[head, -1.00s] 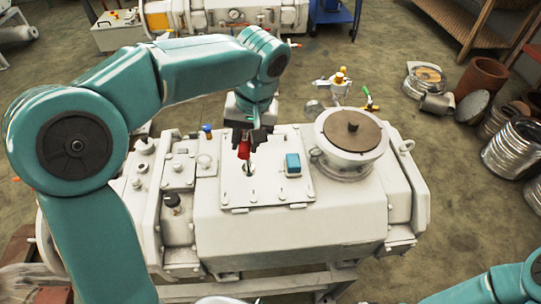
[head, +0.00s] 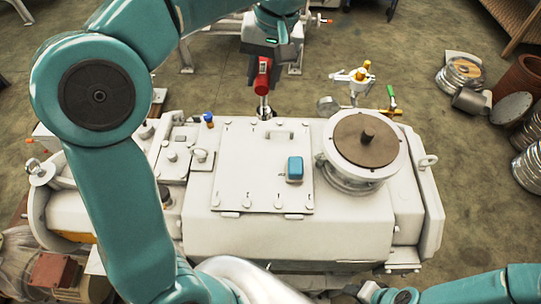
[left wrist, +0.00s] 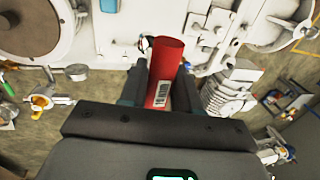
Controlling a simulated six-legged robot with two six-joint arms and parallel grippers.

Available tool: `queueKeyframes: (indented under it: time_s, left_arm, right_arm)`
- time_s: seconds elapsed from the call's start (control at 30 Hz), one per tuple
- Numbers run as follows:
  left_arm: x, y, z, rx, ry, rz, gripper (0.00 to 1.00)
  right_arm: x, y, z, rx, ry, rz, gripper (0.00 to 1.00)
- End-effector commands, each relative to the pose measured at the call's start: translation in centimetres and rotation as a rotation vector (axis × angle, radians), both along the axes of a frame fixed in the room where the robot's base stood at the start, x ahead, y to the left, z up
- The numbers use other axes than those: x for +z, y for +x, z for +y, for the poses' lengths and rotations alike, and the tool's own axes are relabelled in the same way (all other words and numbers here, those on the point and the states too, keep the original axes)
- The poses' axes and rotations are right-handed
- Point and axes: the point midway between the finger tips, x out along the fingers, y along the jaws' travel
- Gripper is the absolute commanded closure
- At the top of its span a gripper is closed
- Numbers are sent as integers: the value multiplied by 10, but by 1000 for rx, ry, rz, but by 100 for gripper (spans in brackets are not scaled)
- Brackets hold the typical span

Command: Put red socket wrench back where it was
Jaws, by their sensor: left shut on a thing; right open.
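My left gripper (head: 264,58) is shut on the red socket wrench (head: 263,76), which has a red handle and a metal shaft pointing down. In the head view the wrench is at the top centre, at the far edge of the white vacuum unit (head: 255,238); its exact height is unclear. The left wrist view shows the red handle (left wrist: 166,62) with a barcode label between the gripper's fingers. The white cover plate (head: 250,165) has several screws along its edges. My right gripper (head: 366,291) is only partly visible at the bottom edge, open, apart from the wrench.
A blue box (head: 294,168) sits on the cover plate. A round brown-topped port (head: 366,139) rises at its right. A fixture with yellow parts (head: 357,76) stands behind. Metal cylinders (head: 465,73) lie on the floor at right.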

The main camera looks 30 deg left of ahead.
Motion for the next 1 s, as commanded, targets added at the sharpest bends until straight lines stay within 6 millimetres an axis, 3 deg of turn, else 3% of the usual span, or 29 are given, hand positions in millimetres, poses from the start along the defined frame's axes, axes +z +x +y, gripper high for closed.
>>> queueKeyframes:
  time_s: [0.17, 0.6, 1.0]
  left_arm:
    - [-7, -6, 2, 5, 1, 3, 100]
    - [-127, -9, 1, 3, 0, 5, 100]
    - [-181, -5, 0, 3, 2, 5, 100]
  right_arm:
    - [-4, 0, 0, -1, 0, 0, 57]
    - [-8, 0, 0, -1, 0, 0, 57]
    - [-6, 0, 0, -1, 0, 0, 57]
